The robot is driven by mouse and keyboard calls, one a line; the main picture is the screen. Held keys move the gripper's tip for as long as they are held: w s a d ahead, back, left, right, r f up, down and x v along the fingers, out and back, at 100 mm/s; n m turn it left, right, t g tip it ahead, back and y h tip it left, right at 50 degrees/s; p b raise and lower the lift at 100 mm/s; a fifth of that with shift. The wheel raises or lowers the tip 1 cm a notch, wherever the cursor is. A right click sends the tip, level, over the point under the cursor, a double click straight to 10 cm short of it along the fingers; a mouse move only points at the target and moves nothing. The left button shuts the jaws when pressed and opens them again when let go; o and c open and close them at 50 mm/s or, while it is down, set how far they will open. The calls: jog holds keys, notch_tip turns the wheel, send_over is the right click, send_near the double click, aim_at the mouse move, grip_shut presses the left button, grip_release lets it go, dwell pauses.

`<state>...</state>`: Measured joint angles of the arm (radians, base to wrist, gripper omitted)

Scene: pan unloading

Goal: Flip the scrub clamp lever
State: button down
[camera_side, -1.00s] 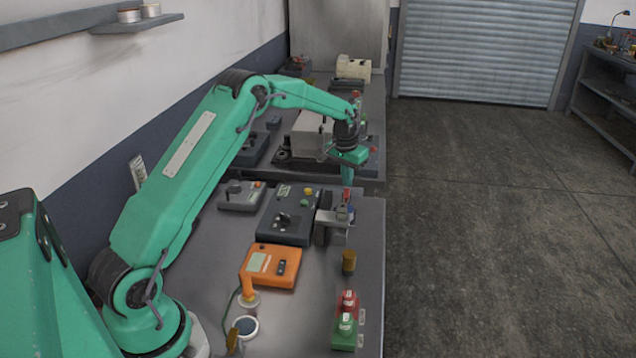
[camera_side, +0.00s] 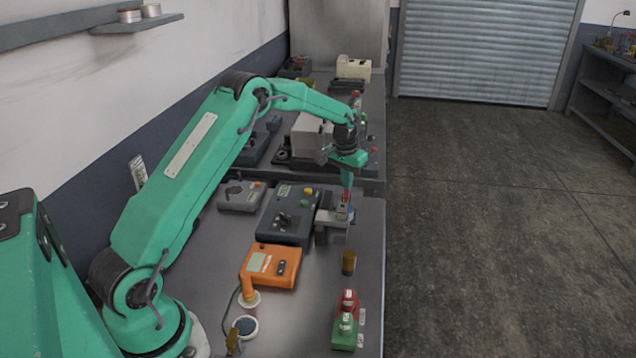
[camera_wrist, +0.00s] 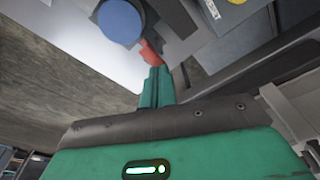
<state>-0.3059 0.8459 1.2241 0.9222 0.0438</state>
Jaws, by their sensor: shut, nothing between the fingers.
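The grey clamp (camera_side: 330,232) stands at the right edge of the bench beside the dark control box. A small red part (camera_side: 345,196), apparently its lever, shows at its top, with a bit of blue below it. In the wrist view the red part (camera_wrist: 150,53) is right at the tips of my fingers, beside a round blue piece (camera_wrist: 120,21). My gripper (camera_side: 346,184) is shut and empty, pointing down over the clamp. Its green fingers also show in the wrist view (camera_wrist: 157,80). The tips touch or nearly touch the red part; I cannot tell which.
The dark control box (camera_side: 288,222) with knobs is left of the clamp. An orange box (camera_side: 268,266) is nearer. Open floor lies to the right.

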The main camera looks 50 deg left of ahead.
jog(key=shift+f, duration=0.5)
dwell(0.3)
jog(key=shift+s, duration=0.1)
jog(key=shift+r, duration=3.6)
